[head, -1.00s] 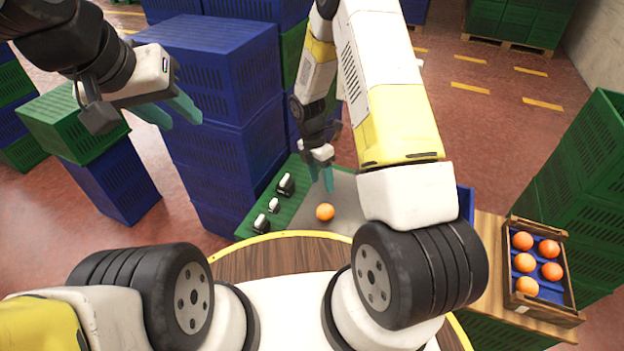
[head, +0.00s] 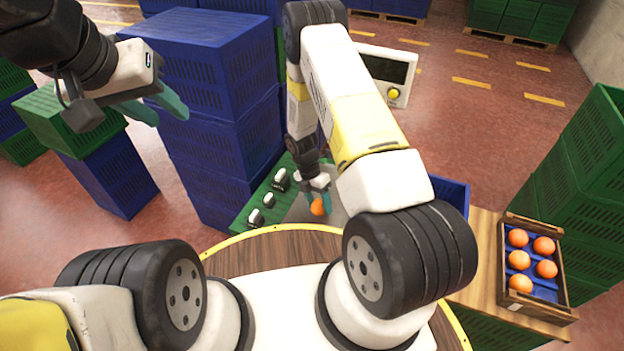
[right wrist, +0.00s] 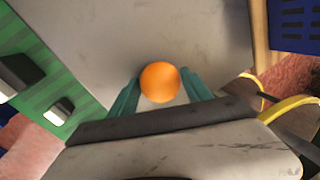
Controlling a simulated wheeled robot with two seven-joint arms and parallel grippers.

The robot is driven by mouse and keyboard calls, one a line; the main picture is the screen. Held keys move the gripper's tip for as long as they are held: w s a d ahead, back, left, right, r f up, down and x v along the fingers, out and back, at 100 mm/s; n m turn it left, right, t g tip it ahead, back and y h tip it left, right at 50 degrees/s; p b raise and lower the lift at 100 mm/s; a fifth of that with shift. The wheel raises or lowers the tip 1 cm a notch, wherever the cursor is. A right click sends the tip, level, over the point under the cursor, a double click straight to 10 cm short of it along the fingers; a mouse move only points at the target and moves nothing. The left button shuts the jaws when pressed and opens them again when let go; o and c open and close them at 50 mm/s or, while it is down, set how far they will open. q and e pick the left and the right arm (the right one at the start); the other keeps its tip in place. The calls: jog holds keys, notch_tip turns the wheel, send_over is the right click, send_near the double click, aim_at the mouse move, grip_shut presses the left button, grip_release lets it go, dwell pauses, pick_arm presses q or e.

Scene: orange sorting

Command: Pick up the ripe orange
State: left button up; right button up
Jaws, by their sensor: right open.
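The orange (head: 318,207) lies on a grey surface (head: 299,212) in front of my body. It also shows in the right wrist view (right wrist: 160,82), between the tips of the two teal fingers. My right gripper (head: 316,200) points down at the orange with its fingers on either side of it. In the right wrist view the right gripper (right wrist: 160,95) is open, one finger left and one right of the orange; I cannot tell whether they touch it. My left gripper (head: 163,107) is raised at the upper left, away from the orange, its teal fingers apart and empty.
A wooden crate (head: 505,262) with several oranges stands on a wooden surface at the right. A green panel with black-and-white fittings (head: 281,180) lies left of the grey surface. Stacked blue crates (head: 215,95) rise behind it. A display panel (head: 388,75) stands further back.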

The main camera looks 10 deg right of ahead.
jog(key=c, duration=1.1)
jog(key=shift+r, duration=0.1)
